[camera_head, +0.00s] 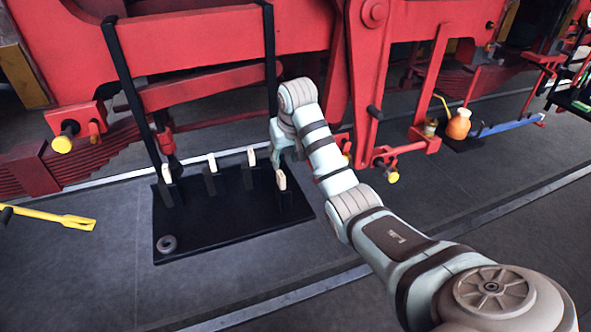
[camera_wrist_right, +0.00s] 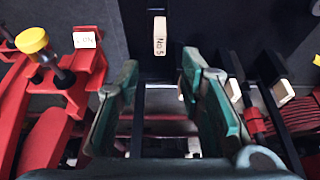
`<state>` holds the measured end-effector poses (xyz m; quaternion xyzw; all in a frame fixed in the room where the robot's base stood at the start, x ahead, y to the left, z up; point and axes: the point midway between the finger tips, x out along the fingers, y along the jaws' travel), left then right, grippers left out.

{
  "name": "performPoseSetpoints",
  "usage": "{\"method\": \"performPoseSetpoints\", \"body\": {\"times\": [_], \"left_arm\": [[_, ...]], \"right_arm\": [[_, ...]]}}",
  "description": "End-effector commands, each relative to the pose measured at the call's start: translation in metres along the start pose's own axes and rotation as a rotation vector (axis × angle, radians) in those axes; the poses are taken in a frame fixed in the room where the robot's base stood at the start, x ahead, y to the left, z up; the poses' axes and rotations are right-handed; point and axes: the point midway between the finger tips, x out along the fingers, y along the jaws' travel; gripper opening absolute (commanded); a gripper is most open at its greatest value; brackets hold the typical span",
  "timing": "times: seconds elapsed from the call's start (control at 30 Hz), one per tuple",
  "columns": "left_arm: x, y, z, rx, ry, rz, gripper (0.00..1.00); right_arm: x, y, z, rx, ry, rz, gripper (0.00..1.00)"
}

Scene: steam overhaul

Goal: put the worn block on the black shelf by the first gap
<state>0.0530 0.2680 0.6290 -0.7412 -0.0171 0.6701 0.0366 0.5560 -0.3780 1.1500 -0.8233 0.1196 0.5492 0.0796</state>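The black shelf (camera_head: 225,228) lies low in front of the red frame in the head view. Several dark upright stands with cream tags rise from it: the leftmost tag (camera_head: 167,173), two in the middle, and the rightmost tag (camera_head: 281,180). I cannot tell which thing is the worn block. My right gripper (camera_head: 277,160) hangs over the shelf's right end, near the rightmost tag. In the right wrist view its teal fingers (camera_wrist_right: 160,72) are apart, with no block seen held. A tag marked "No 5" (camera_wrist_right: 160,36) is beyond the fingertips. My left gripper is not in view.
A grey ring (camera_head: 167,243) lies on the shelf's front left corner. Black uprights and red beams (camera_head: 220,40) stand close behind the shelf. A yellow forked tool (camera_head: 50,217) is at left; an orange jug (camera_head: 459,124) is at right. The front floor is clear.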

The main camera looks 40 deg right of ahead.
Motion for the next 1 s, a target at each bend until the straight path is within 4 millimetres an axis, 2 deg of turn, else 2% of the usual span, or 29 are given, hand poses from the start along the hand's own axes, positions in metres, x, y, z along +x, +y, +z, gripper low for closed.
{"method": "performPoseSetpoints", "body": {"times": [0.1,0.2,0.47,0.57,0.67,0.7,0.77,0.8,0.87,0.9,0.97,1.0], "left_arm": [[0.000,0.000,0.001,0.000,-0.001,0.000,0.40],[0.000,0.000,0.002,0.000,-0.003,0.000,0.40],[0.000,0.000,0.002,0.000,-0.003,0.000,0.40],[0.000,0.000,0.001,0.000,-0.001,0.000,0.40],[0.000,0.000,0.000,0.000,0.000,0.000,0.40],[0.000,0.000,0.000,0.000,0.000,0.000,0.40],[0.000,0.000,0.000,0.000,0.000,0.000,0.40],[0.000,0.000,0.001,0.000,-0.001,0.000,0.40],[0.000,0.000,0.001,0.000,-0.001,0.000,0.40],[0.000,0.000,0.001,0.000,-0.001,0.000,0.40],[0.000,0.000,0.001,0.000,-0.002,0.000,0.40],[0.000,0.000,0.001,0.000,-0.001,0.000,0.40]], "right_arm": [[-0.021,-0.007,-0.007,-0.007,0.002,-0.004,0.35],[-0.029,-0.007,-0.008,-0.008,0.000,-0.004,0.35],[-0.031,-0.001,-0.006,0.000,-0.002,0.001,0.35],[-0.012,-0.003,0.001,-0.005,-0.013,0.004,0.35],[0.055,-0.007,0.033,-0.028,-0.047,0.013,0.35],[0.094,-0.009,0.057,-0.043,-0.066,0.020,0.35],[0.156,-0.009,0.108,-0.070,-0.097,0.031,0.35],[0.195,-0.007,0.150,-0.091,-0.116,0.039,0.35],[0.246,-0.002,0.224,-0.127,-0.147,0.048,0.35],[0.274,0.002,0.279,-0.152,-0.167,0.050,0.35],[0.302,0.010,0.365,-0.192,-0.197,0.050,0.35],[0.312,0.015,0.423,-0.217,-0.216,0.047,0.35]]}}
